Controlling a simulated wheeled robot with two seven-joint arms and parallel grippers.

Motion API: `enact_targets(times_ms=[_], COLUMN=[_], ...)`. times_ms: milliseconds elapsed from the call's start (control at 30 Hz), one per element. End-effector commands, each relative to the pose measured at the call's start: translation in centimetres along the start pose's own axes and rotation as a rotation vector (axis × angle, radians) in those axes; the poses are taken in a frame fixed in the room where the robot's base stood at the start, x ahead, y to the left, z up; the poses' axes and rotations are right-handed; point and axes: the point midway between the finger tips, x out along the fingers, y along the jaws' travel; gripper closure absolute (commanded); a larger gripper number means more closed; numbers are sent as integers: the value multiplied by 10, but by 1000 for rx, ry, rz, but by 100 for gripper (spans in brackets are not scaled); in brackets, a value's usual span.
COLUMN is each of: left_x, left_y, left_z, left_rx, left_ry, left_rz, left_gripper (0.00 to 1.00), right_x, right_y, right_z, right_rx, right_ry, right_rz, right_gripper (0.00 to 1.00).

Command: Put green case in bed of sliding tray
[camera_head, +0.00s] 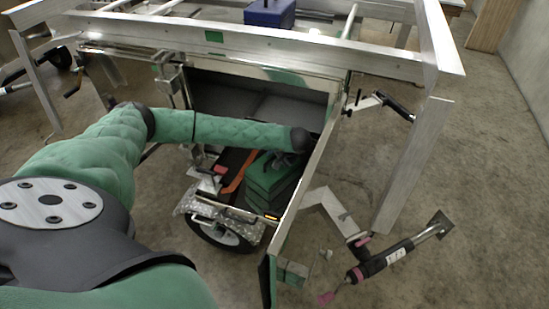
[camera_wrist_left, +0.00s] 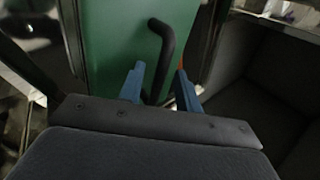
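The green case (camera_head: 268,180) is in the lower middle of the head view, beside an orange and black item. In the left wrist view, a green surface (camera_wrist_left: 110,35) with a black curved handle (camera_wrist_left: 166,50) fills the upper middle. My left gripper (camera_wrist_left: 160,85) has its two blue fingertips apart, one on each side of the handle, with gaps showing. In the head view my left gripper (camera_head: 282,158) is over the case, partly hidden by my arm. A dark grey open compartment (camera_head: 225,95) lies behind my forearm; I cannot tell whether it is the sliding tray's bed. My right gripper is out of view.
Aluminium trailer rails (camera_head: 260,50) run across the top, with a blue box (camera_head: 270,13) on them. An upright metal panel (camera_head: 318,165) stands right of the case. Concrete floor is open at right.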

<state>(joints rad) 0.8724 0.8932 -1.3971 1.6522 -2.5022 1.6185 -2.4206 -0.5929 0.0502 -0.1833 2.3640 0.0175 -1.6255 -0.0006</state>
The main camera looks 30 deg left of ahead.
Motion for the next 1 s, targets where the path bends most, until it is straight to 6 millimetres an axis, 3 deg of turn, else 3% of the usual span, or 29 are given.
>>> enact_targets(times_ms=[167, 300, 467, 600, 1000], left_x=[-9, -28, -52, -68, -76], left_y=[0, 0, 0, 0, -1], left_z=[-1, -1, -1, -1, 0], left_rx=[-1, 0, 1, -1, 0], left_ry=[3, 4, 3, 2, 0], left_rz=[1, 0, 0, 0, 0], left_gripper=[66, 66, 66, 66, 66], right_x=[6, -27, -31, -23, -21], right_y=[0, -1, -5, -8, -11], right_z=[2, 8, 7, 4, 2], right_rx=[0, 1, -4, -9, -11], right_ry=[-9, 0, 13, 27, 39], right_rz=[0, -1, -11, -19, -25], right_gripper=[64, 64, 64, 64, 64])
